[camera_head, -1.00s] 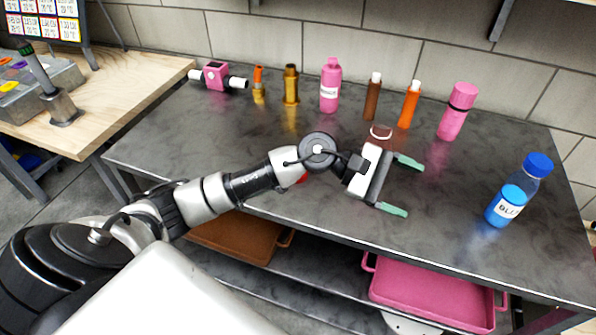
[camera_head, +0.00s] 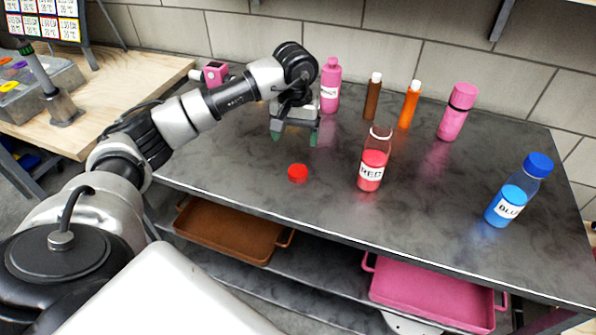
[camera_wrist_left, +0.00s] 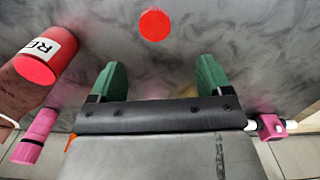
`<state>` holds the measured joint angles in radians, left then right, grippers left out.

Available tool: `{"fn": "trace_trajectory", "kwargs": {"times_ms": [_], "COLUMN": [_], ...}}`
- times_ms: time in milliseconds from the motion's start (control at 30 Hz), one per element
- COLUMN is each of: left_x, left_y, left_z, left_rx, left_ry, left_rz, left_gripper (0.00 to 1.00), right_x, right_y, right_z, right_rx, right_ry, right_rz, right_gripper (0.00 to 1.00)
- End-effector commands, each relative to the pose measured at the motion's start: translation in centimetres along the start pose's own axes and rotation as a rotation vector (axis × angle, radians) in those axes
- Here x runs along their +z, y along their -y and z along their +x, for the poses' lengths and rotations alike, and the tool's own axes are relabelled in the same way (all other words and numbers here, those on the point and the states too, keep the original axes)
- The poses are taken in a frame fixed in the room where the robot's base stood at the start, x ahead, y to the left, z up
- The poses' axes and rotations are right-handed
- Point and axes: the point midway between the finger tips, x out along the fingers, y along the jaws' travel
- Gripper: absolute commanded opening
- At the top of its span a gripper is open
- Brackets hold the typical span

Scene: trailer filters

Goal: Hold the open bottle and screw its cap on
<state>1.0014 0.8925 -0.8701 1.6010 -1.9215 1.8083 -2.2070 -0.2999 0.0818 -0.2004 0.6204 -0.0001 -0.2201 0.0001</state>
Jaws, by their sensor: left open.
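The open bottle (camera_head: 372,165), clear with red contents and a label reading RED, stands upright on the grey table without a cap. Its red cap (camera_head: 298,173) lies on the table to the left of the bottle. My left gripper (camera_head: 294,137) is open and empty above the table, behind the cap and left of the bottle, with its fingers pointing down. In the left wrist view, the cap (camera_wrist_left: 154,25) lies ahead of the green fingertips (camera_wrist_left: 161,78), and the red bottle (camera_wrist_left: 38,62) is at the left. My right gripper is not in view.
A blue bottle (camera_head: 517,192) with its cap on stands at the right. Pink bottles (camera_head: 330,88) (camera_head: 457,112), a brown tube (camera_head: 372,98) and an orange tube (camera_head: 409,105) stand along the back. The table's front middle is clear. Brown (camera_head: 222,238) and pink (camera_head: 440,290) trays sit below.

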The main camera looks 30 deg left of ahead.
Motion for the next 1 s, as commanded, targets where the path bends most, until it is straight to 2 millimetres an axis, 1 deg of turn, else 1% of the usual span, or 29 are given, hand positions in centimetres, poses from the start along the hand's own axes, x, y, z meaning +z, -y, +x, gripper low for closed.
{"fn": "trace_trajectory", "kwargs": {"times_ms": [167, 267, 400, 500, 600, 900, 1000], "left_x": [0.1, 0.1, 0.1, 0.1, 0.1, 0.1, 0.2], "left_y": [-0.1, -0.1, -0.1, -0.2, -0.2, -0.2, -0.3], "left_z": [0.4, 1.7, 4.0, 5.1, 5.6, 5.7, 6.6], "left_rx": [0.002, 0.002, 0.002, 0.003, 0.005, 0.004, 0.003], "left_ry": [0.002, 0.004, 0.004, 0.004, 0.001, 0.001, 0.005], "left_rz": [0.0, -0.001, -0.002, -0.001, 0.0, -0.001, -0.001], "left_gripper": [0.79, 0.79, 0.79, 0.79, 0.79, 0.79, 0.79], "right_x": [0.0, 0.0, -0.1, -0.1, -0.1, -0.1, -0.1], "right_y": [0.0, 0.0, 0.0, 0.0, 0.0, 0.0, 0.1], "right_z": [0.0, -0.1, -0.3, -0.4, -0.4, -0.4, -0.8], "right_rx": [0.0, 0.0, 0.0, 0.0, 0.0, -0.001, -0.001], "right_ry": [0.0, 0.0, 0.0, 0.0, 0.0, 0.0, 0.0], "right_rz": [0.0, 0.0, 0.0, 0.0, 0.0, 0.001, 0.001], "right_gripper": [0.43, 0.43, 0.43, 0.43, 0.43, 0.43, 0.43]}}
